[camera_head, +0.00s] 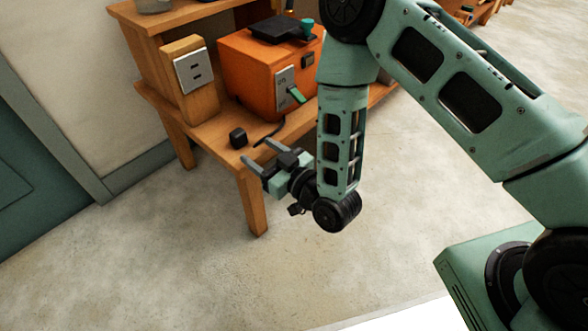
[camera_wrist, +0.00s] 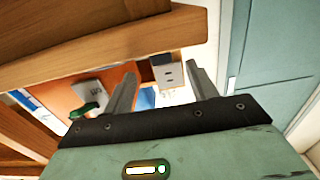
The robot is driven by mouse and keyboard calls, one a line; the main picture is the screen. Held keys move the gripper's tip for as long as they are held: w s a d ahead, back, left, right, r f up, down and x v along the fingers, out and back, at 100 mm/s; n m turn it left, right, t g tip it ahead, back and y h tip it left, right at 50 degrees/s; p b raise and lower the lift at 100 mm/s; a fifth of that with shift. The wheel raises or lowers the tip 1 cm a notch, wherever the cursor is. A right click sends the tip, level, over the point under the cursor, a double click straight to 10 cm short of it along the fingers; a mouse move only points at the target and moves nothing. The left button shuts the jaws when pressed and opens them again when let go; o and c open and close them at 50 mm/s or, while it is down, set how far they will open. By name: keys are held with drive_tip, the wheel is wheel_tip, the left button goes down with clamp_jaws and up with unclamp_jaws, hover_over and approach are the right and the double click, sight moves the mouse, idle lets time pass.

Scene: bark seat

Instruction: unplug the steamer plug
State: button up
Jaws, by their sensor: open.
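A small black block that looks like the plug (camera_head: 238,137) sits on the wooden bench near its front left corner. A dark cord (camera_head: 270,131) lies on the bench to its right; whether they join is unclear. The orange steamer box (camera_head: 245,62) stands behind, with a grey panel and green lever. A pale outlet plate (camera_head: 193,71) on a wooden post shows two bare slots; it also shows in the wrist view (camera_wrist: 170,74). My gripper (camera_head: 258,152) is open and empty at the bench's front edge, just right of and nearer than the black block.
The wooden bench (camera_head: 203,128) has a leg near my gripper, and its edge crosses the top of the wrist view (camera_wrist: 90,48). A shelf (camera_head: 180,17) rises behind the post. A teal door (camera_head: 40,165) is at left. The floor (camera_head: 180,240) in front is clear.

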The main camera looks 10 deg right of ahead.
drive_tip(key=v, duration=1)
drive_tip(key=shift+s+d, duration=0.25)
drive_tip(key=shift+s, duration=0.05)
